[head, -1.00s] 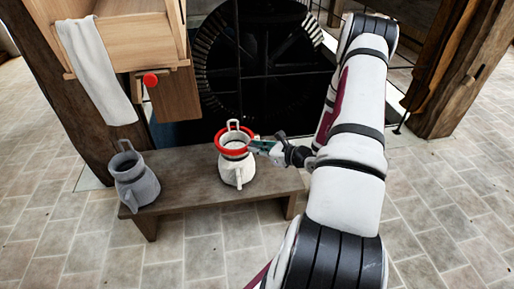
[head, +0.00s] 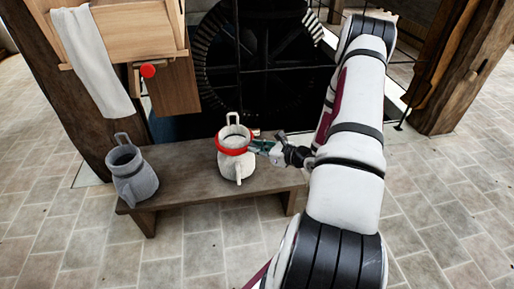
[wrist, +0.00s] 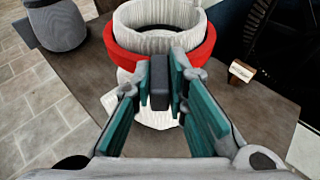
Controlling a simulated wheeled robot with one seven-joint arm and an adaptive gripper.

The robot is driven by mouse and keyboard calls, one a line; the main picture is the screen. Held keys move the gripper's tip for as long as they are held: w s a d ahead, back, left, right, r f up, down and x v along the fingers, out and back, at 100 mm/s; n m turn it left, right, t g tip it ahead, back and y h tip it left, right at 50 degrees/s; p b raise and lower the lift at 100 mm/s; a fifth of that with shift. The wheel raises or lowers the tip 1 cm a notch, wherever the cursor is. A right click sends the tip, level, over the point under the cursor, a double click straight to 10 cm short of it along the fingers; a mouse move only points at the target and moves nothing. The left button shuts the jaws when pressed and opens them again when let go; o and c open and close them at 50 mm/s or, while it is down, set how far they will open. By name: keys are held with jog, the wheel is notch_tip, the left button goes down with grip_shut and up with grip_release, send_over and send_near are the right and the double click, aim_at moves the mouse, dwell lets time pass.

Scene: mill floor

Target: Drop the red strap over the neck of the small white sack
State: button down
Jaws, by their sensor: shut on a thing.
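The small white sack (head: 236,168) stands upright on the wooden bench, with a loop on its rim and a handle-like strip down its front. The red strap (head: 234,150) is a ring that sits around the sack's neck, with the white rim standing above it. In the wrist view the strap (wrist: 122,62) encircles the white neck (wrist: 160,40). My gripper (wrist: 160,83) is shut on the strap's dark grey tab, at the near side of the neck. It reaches in from the right in the head view (head: 256,147). The fingers hide part of the sack's body.
A grey sack (head: 132,175) stands at the bench's left end. The bench (head: 190,184) is bare between the sacks. A small wooden block (wrist: 241,72) lies to the right in the wrist view. A wooden box with a white cloth (head: 92,62) and a dark wheel (head: 255,60) are behind.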

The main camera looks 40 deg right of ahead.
jog(key=shift+f+b, duration=0.85)
jog(key=shift+f, duration=0.35)
jog(key=c, duration=1.5)
grip_release()
jog(key=v, duration=1.2)
